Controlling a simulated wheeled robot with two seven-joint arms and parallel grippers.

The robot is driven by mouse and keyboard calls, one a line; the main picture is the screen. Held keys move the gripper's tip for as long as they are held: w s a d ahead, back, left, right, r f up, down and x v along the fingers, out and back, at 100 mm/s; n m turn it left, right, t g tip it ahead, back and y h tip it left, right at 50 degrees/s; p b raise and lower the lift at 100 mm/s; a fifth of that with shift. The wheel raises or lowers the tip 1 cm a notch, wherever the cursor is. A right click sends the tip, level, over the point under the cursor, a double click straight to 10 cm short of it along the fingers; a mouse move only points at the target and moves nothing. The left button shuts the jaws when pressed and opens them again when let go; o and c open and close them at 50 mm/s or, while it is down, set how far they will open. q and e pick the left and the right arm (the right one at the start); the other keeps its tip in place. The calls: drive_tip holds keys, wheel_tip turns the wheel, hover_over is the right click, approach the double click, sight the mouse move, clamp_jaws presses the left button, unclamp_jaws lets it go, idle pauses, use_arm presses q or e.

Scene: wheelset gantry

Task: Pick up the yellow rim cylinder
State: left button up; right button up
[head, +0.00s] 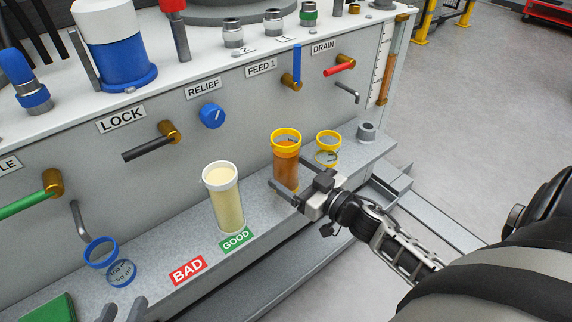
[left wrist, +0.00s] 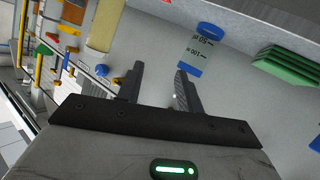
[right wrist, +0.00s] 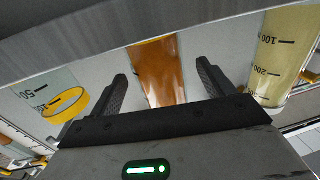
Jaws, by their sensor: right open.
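A cylinder with a yellow rim and amber liquid (head: 286,168) stands upright on the grey ledge. A clear cylinder, also with a yellow rim (head: 327,147), is just right of it; it also shows at the left of the right wrist view (right wrist: 66,105). My right gripper (head: 294,181) is open at the amber cylinder. In the right wrist view the amber cylinder (right wrist: 162,75) is between the spread fingers; whether they touch it I cannot tell. My left gripper (head: 122,311) is at the bottom left, its fingers apart and empty in the left wrist view (left wrist: 158,85).
A clear blue-rimmed cylinder (head: 121,273) is further left. The panel's handles (head: 340,67) and spouts (head: 347,92) overhang the ledge.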

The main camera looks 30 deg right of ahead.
sight(280, 165)
drive_tip(key=b+x, duration=0.1)
drive_tip(key=x, duration=0.3)
drive_tip(key=shift+w, duration=0.25)
drive_tip(key=c, duration=1.2)
drive_tip(key=shift+c, duration=0.5)
drive_tip(key=shift+r, duration=0.15)
